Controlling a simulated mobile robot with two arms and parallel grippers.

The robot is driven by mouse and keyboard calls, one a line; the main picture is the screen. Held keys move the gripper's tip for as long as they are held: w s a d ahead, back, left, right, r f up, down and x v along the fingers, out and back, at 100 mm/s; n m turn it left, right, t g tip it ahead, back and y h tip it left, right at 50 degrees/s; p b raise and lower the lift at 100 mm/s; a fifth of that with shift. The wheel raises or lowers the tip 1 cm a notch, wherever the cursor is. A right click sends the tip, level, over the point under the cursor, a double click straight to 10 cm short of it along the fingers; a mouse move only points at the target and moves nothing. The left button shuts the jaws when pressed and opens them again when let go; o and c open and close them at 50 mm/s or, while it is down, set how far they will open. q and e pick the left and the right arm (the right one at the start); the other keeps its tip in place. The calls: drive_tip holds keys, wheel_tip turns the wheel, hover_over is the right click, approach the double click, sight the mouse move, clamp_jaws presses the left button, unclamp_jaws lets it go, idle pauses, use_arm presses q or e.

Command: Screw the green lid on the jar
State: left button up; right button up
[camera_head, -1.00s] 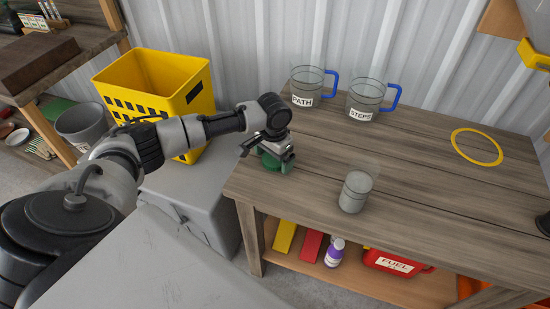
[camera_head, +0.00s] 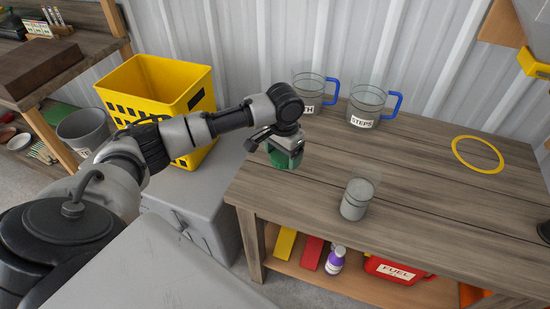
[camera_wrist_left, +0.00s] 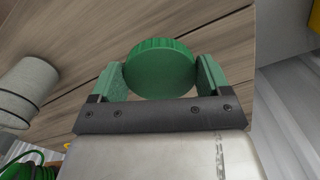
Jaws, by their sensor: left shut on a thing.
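The green lid (camera_head: 284,159) is held in my left gripper (camera_head: 283,152), above the left part of the wooden table. In the left wrist view the round lid (camera_wrist_left: 160,70) sits between the two green finger pads, which close on its sides. The jar (camera_head: 356,199) stands upright on the table, to the right of and nearer than the gripper. It is a clear-walled cylinder with grey contents and an open top. The jar (camera_wrist_left: 28,92) also shows at the left of the left wrist view. My right gripper is not in view.
Two clear mugs with blue handles, one labelled STEPS (camera_head: 366,103), stand at the table's back. A yellow ring (camera_head: 477,154) lies at the right. A yellow crate (camera_head: 160,90) stands left of the table. The table (camera_head: 420,200) is clear around the jar.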

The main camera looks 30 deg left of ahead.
use_arm(q)
drive_tip(key=d+r, duration=0.5)
drive_tip(key=d, duration=0.4)
drive_tip(key=shift+w+d+r, duration=0.15)
drive_tip(key=shift+w+r, duration=0.15)
drive_tip(key=shift+w, duration=0.1)
